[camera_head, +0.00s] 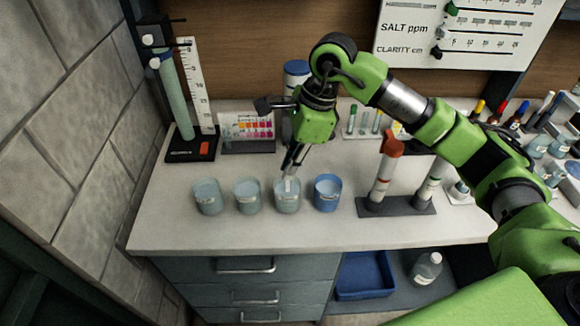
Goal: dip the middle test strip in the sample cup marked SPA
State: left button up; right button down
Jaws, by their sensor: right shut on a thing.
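My right gripper (290,169) points down over the row of sample cups and is shut on a thin pale strip (289,184). The strip's lower end is at the mouth of the third cup from the left (287,203); I cannot tell whether it touches the liquid. Two more clear cups stand to the left, one at the far left (208,199) and one beside it (247,198). A bluer cup (327,197) stands to the right. The cup labels are too small to read. My left gripper is not in view.
A colour chart (247,129) stands behind the cups. A stand with a ruler (197,88) is at the back left. Tall capped tubes in a dark base (396,207) stand right of the cups. The counter's front strip (250,232) is clear.

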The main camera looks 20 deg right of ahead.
jog(key=shift+r+p, duration=1.9)
jog(key=shift+r, duration=2.05)
